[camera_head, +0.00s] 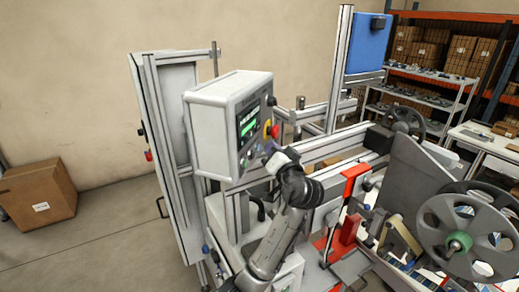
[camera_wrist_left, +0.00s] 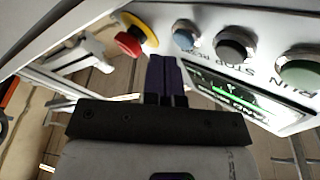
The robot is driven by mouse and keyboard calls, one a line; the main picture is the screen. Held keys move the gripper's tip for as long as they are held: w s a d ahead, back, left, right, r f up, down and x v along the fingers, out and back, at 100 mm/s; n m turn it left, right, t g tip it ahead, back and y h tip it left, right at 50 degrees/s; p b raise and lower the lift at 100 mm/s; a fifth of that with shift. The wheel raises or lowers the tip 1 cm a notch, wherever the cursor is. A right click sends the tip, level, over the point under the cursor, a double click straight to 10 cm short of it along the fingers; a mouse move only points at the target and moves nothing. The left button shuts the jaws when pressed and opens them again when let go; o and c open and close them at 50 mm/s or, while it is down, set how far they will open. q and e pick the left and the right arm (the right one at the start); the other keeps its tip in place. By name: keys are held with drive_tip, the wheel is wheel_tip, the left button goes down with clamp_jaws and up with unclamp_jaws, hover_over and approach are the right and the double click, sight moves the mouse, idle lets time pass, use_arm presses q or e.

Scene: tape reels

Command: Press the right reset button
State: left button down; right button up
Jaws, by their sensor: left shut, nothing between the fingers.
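A light grey control box (camera_head: 205,140) with a green-lit screen (camera_head: 247,120) stands left of centre in the head view. In the left wrist view its face carries a blue button (camera_wrist_left: 186,37), a black button (camera_wrist_left: 235,45) marked STOP and a green one (camera_wrist_left: 299,74) marked RUN. The label by the blue button is too small to read surely. My left gripper (camera_head: 271,152) is shut and empty close to the panel. Its dark fingertips (camera_wrist_left: 164,62) show just below and left of the blue button; I cannot tell if they touch the panel. My right gripper is out of view.
A red emergency knob on a yellow base (camera_wrist_left: 136,35) sits left of the blue button, close to the fingertips. A reel machine with a large grey reel (camera_head: 470,235) fills the right. A cardboard box (camera_head: 38,193) stands on the floor at left.

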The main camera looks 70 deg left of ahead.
use_arm(q)
drive_tip(key=shift+d, duration=0.1)
drive_tip(key=shift+w+d+b, duration=0.55)
drive_tip(key=shift+w+d, duration=1.2)
drive_tip(key=shift+d, duration=0.05)
